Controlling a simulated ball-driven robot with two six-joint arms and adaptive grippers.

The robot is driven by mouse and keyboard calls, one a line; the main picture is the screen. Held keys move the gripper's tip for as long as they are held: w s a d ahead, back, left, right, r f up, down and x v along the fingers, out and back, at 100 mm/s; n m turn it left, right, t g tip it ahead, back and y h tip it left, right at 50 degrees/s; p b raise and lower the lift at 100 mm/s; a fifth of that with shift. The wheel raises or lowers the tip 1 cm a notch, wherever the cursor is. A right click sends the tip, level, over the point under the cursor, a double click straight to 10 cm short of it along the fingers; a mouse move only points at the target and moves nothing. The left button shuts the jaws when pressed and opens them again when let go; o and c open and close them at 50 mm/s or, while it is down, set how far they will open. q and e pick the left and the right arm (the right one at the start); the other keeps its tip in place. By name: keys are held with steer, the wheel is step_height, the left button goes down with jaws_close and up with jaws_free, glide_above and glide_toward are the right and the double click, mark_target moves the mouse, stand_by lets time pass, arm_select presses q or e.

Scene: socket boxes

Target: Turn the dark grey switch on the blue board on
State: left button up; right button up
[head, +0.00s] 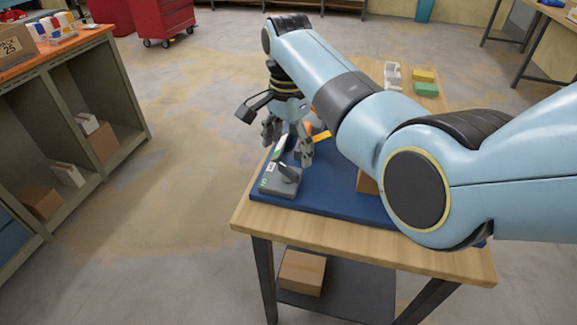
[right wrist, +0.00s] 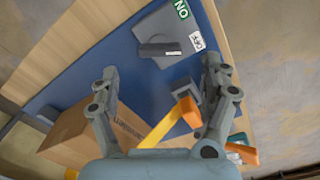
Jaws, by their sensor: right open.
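The dark grey switch is a grey box (head: 279,186) with a dark lever (head: 290,174), at the near left corner of the blue board (head: 325,203). A green ON label marks one end of the box. In the right wrist view the lever (right wrist: 160,49) lies across the box, near its lower edge, and the ON label (right wrist: 182,9) is at the top. My right gripper (head: 287,148) is open and empty, above the board just beyond the box. In the right wrist view its fingers (right wrist: 160,68) are spread apart, with the lever beyond the gap between them. My left gripper is out of view.
A cardboard box (right wrist: 85,135) and a yellow strip with an orange end (right wrist: 165,126) lie on the board. Another small grey part (right wrist: 186,88) is near the right finger. Green and yellow blocks (head: 425,82) sit at the wooden table's far end. My right arm hides much of the table.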

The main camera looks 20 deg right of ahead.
mark_target(289, 168)
step_height(289, 168, down, 6)
steer(key=shift+r+b, duration=0.1)
steer(key=shift+b, duration=0.25)
